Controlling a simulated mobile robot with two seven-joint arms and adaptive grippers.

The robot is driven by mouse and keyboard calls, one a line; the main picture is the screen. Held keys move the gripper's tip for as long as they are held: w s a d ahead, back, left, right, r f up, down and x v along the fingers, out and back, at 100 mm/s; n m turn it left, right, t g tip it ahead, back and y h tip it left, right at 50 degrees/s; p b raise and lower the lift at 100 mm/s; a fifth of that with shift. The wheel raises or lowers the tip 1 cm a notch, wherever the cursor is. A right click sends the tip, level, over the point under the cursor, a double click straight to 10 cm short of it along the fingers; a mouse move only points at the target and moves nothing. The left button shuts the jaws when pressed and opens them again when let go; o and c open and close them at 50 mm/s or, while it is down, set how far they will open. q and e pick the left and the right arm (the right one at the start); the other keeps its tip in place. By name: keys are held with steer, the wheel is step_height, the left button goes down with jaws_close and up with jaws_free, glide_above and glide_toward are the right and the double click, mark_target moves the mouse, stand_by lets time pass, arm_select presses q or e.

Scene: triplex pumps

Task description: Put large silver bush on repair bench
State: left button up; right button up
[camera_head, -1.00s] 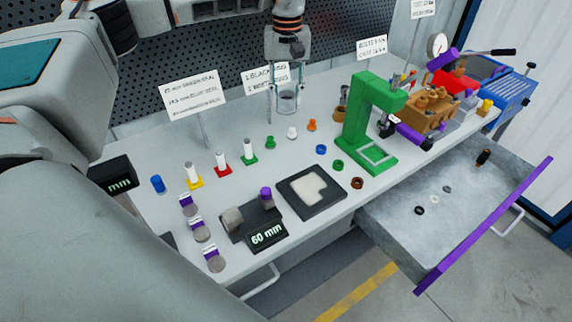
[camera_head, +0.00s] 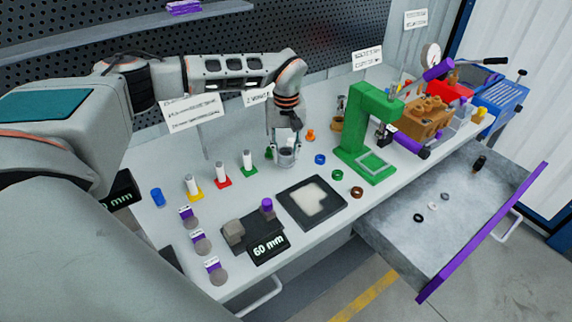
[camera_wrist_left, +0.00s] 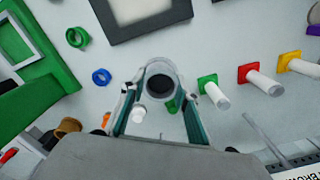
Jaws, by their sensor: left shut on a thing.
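My left gripper (camera_head: 286,146) is shut on the large silver bush (camera_head: 286,157), holding it over the middle of the light grey bench (camera_head: 330,205). In the left wrist view the bush (camera_wrist_left: 160,80) shows as a silver ring with a dark bore, between the two fingers of the left gripper (camera_wrist_left: 160,92). I cannot tell whether its underside touches the bench top. My right gripper is not in view.
A green press frame (camera_head: 368,140) stands right of the gripper. Yellow, red and green stands with white pins are to the left. A black-framed tray (camera_head: 312,203) lies in front. An open grey drawer (camera_head: 440,235) juts out at the right.

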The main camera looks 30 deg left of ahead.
mark_target(286, 174)
arm_select(q)
steer(key=shift+f, duration=2.6)
steer(key=o, duration=1.3)
steer(key=shift+f, duration=0.15)
step_height(286, 174, up, 12)
steer(key=shift+r+b, duration=0.2)
steer(key=shift+b, duration=0.1)
steer(key=shift+d, duration=0.1)
